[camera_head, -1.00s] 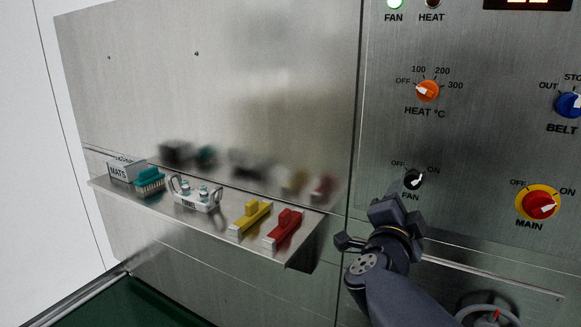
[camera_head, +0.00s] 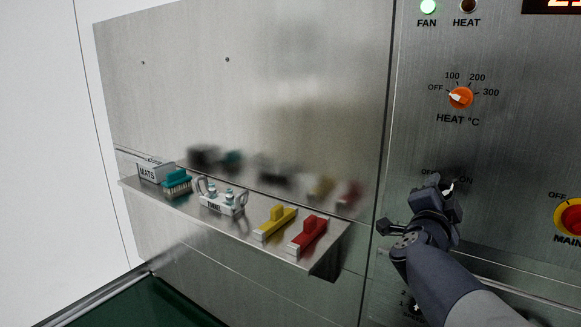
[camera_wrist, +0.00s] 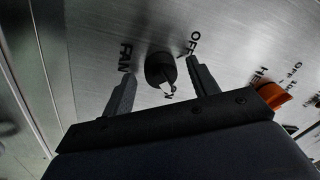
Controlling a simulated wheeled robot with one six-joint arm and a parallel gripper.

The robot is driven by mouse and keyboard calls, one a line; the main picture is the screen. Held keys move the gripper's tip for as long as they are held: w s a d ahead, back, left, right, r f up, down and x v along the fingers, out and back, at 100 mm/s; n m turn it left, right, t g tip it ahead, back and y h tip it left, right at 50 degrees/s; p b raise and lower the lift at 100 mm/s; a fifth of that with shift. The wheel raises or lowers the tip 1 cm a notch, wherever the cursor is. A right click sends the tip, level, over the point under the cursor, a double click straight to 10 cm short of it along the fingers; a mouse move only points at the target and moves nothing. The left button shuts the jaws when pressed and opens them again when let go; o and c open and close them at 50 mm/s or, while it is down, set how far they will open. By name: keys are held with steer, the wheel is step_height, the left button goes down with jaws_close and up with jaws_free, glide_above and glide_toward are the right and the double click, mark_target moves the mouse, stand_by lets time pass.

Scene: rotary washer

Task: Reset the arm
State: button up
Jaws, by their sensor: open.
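My gripper (camera_head: 445,188) is at the control panel, in front of the black FAN knob, hiding most of it and its labels in the head view. In the wrist view my gripper (camera_wrist: 160,72) is open, with one finger on each side of the FAN knob (camera_wrist: 159,66). I cannot tell whether the fingers touch it. The knob's white pointer shows on the side away from the OFF label.
The orange HEAT knob (camera_head: 461,97) is above my gripper, and the red MAIN knob (camera_head: 572,217) is to its right. At left, a metal shelf (camera_head: 330,238) holds a teal brush (camera_head: 177,183), a white holder (camera_head: 222,202), a yellow handle (camera_head: 276,223) and a red handle (camera_head: 308,234).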

steer(key=r+p+v, duration=0.1)
steer(key=p+v, duration=0.1)
steer(key=v, duration=0.8)
steer(key=w+d+n+p, duration=0.1)
steer(key=w+d+n, duration=0.1)
steer(key=n, duration=0.2)
steer(key=w+d+n+y+p, duration=0.1)
steer(key=w+d+n+p, duration=0.1)
steer(key=w+n, duration=0.1)
steer(key=w+d+n+p, duration=0.1)
steer(key=w+d+n, duration=0.1)
steer(key=w+n, duration=0.1)
steer(key=shift+w+r+n+p, duration=0.1)
steer(key=shift+r+n+p, duration=0.25)
steer(key=shift+n, duration=0.55)
steer(key=n+p, duration=0.4)
steer(key=n, duration=0.1)
steer(key=shift+y, duration=0.4)
steer(key=shift+f+n+p, duration=0.15)
steer(key=shift+n+p, duration=0.85)
steer(key=shift+s+a+f, duration=0.15)
steer(key=shift+s+a, duration=0.1)
steer(key=shift+s, duration=0.2)
